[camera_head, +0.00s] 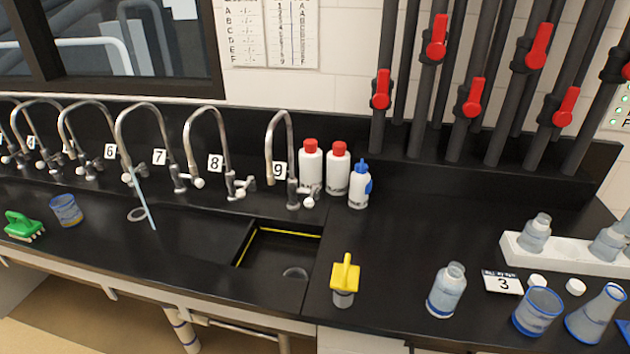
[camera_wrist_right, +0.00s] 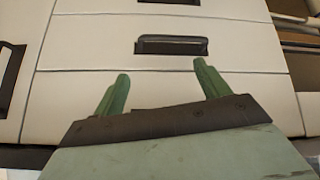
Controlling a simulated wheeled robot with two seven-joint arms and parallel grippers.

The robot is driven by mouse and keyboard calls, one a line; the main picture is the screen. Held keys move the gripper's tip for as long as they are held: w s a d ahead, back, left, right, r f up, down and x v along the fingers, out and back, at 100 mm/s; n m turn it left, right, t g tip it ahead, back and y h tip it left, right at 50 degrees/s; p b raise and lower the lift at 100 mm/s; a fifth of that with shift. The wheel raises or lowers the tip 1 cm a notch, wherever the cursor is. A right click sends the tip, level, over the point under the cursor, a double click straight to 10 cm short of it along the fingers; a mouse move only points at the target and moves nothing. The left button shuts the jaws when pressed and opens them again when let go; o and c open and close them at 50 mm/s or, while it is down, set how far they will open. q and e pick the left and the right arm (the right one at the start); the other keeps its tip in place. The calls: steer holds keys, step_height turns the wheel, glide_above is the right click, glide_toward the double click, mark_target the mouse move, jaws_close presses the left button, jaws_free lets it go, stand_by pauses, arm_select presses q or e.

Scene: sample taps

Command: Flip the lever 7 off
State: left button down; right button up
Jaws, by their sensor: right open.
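The tap marked 7 (camera_head: 147,105) is a curved metal spout over the black bench in the head view. The number plate 7 (camera_head: 159,156) is on the backboard beside its base. Its small lever with a white end (camera_head: 198,183) sticks out to the right of the base. A thin pale blue stream of water (camera_head: 145,200) runs down at this tap, near a round drain (camera_head: 138,214). My right gripper (camera_wrist_right: 160,85) shows in the right wrist view, open and empty, in front of pale drawers. My left gripper is in neither view.
Neighbouring taps stand at plates 6 (camera_head: 110,151), 8 (camera_head: 215,162) and 9 (camera_head: 279,169). A green brush (camera_head: 24,226) and a beaker (camera_head: 67,210) are at the left. A sink (camera_head: 275,262) lies in the middle. Red-capped bottles (camera_head: 311,168) stand beside tap 9.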

steer(key=s+a+f+n+g+b, duration=0.1)
steer(key=s+f+g, duration=0.1)
steer(key=s+f, duration=0.65)
steer(key=s+a+f+g+b, duration=0.15)
steer(key=s+f, duration=0.35)
steer(key=f, duration=0.7)
steer(key=s+a+f+g, duration=0.1)
steer(key=s+f, duration=0.3)
steer(key=s, duration=0.3)
steer(key=s+a+f+g+y+b, duration=0.1)
steer(key=s+a+f+g, duration=0.1)
steer(key=s+f, duration=0.2)
steer(key=s, duration=0.3)
steer(key=shift+s+n, duration=0.3)
steer(key=shift+n, duration=0.1)
steer(key=shift+f, duration=0.1)
